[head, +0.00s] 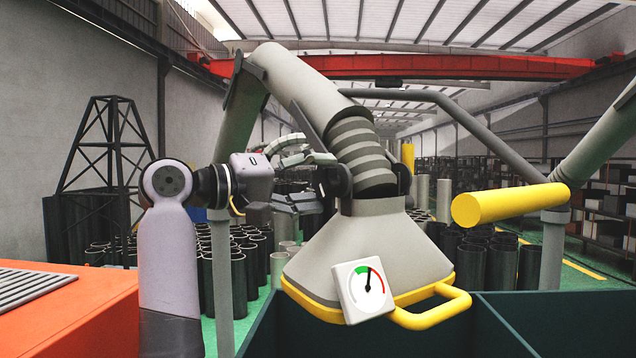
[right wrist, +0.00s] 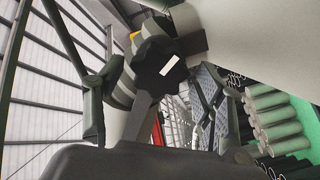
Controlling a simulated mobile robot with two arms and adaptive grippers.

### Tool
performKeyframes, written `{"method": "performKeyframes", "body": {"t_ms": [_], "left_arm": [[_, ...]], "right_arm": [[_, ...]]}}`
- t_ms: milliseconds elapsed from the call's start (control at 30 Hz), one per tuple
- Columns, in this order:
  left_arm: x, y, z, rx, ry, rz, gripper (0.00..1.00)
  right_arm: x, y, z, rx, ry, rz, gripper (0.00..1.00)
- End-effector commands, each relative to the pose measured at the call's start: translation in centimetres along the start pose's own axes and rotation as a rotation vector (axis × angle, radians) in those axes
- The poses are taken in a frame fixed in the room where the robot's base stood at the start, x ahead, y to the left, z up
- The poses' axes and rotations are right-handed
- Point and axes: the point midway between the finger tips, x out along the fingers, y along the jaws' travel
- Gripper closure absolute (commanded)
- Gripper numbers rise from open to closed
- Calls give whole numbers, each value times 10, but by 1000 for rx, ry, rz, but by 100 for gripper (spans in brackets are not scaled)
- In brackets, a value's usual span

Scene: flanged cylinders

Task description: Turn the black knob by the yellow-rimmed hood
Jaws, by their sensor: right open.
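The hood (head: 375,245) is a light grey flared box with a yellow rim and a yellow handle (head: 440,308), hanging from a jointed grey arm. The black knob (head: 336,181) sticks out on the left of the joint above the hood. In the right wrist view the knob (right wrist: 157,62) faces the camera with a white mark on it. My right gripper (head: 312,181) is open, one finger above and one below the knob's level, just left of it. In the right wrist view its fingers (right wrist: 155,88) stand on both sides of the knob. Contact cannot be told. My left gripper is not in view.
A white dial gauge (head: 363,289) sits on the hood's front. A yellow cylinder (head: 508,204) juts in at right. A dark green bin (head: 560,315) stands below. Several dark pipes (head: 500,262) stand behind. An orange machine (head: 65,310) is at lower left.

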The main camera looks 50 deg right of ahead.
Motion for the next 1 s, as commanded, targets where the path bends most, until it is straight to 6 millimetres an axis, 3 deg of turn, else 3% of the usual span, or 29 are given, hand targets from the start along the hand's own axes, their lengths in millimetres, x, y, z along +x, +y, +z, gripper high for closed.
{"method": "performKeyframes", "body": {"t_ms": [167, 800, 1000], "left_arm": [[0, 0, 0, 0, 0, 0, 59], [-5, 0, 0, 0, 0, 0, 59], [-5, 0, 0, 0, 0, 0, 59]], "right_arm": [[-4, 0, 0, -1, 1, 0, 37], [-54, 1, -1, -2, 2, 1, 37], [-60, 0, 0, -1, 0, 0, 37]]}}
